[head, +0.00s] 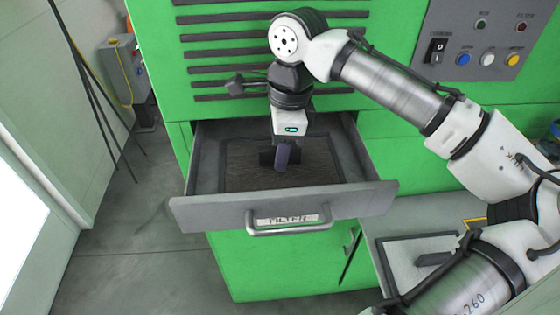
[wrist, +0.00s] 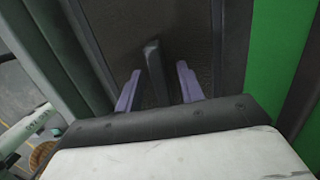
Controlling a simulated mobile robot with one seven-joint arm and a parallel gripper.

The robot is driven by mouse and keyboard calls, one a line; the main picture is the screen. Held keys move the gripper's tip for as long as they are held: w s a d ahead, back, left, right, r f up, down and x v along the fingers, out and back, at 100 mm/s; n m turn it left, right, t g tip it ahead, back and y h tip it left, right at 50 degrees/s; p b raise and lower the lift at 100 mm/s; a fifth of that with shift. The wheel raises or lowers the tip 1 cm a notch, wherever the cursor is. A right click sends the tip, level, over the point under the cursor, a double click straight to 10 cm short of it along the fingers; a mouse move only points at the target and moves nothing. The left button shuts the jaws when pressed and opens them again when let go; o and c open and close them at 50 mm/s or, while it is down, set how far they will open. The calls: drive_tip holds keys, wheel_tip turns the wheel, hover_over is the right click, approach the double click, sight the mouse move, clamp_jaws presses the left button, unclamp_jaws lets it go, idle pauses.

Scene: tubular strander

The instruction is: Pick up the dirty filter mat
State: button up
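The dirty filter mat (head: 240,172) is a dark, brownish panel lying flat in the open grey drawer (head: 195,212) labelled FILTER. It also shows in the wrist view (wrist: 195,45), with a dark upright grip tab (wrist: 154,62) standing up from it. My gripper (head: 280,168) points down into the drawer over the mat. In the wrist view its two purple fingers (wrist: 158,86) are open, one on each side of the tab, with a gap visible on both sides. In the head view the gripper hides the tab; whether the fingertips touch the mat cannot be told.
The drawer front with its handle (head: 290,230) sticks out from the green cabinet (head: 260,265). At lower right a pale, dark-framed mat (head: 405,262) with a dark grip lies on a grey surface. A button panel (head: 480,40) is at upper right.

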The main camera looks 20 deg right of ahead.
clamp_jaws()
